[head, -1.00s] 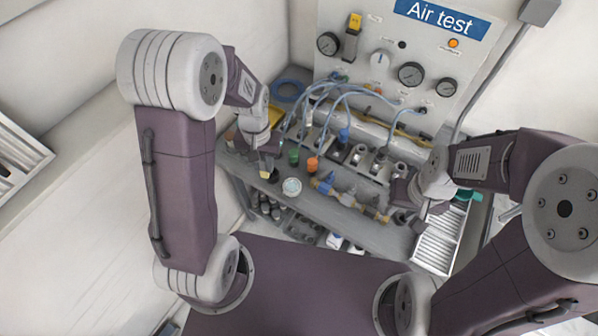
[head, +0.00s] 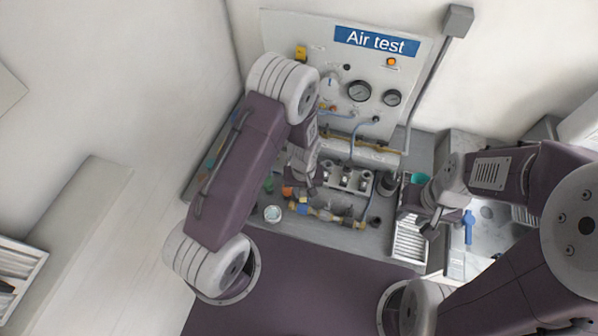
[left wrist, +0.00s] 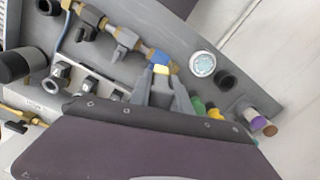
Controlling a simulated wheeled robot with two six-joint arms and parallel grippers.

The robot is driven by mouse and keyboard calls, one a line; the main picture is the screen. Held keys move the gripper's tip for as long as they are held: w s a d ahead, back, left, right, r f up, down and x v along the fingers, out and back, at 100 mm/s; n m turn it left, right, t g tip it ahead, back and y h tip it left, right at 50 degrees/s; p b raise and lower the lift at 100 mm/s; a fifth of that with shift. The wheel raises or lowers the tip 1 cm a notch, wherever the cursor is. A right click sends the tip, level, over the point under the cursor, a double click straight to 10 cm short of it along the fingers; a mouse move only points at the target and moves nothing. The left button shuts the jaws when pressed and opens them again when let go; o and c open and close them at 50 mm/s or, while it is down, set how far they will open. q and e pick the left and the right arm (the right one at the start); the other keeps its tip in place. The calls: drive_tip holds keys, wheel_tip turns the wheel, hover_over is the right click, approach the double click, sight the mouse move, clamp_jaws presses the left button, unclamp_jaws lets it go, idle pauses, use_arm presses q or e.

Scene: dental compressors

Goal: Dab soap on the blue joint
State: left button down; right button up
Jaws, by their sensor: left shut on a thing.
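The blue joint (left wrist: 160,58) is a blue band at the end of a brass pipe assembly (left wrist: 120,35) on the grey bench. In the head view the joint (head: 303,209) shows near the assembly's left end. My left gripper (left wrist: 162,95) is shut on a slim tool with a pale yellow tip (left wrist: 161,70). The tip appears right at the blue joint; contact cannot be told. A round white dish with pale, speckled contents (left wrist: 202,64) sits beside it and also shows in the head view (head: 272,213). My right gripper (head: 430,228) hangs over the white slatted tray; its jaws are unclear.
The Air test panel (head: 375,65) with gauges stands behind the bench. Metal fittings (head: 350,177) stand in a row behind the pipe assembly. A slatted tray (head: 409,240) and a sink with a blue handle (head: 468,226) are at right. Coloured-top containers (left wrist: 258,118) stand near the dish.

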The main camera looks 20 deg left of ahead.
sight(303, 202)
use_arm(q)
drive_tip(key=shift+f+b, duration=2.7)
drive_tip(key=shift+f, duration=0.3)
drive_tip(key=shift+f+b, duration=0.35)
drive_tip(key=shift+f, duration=0.1)
drive_tip(key=shift+s, duration=0.1)
wheel_tip(303, 202, up, 7)
drive_tip(key=p, duration=0.6)
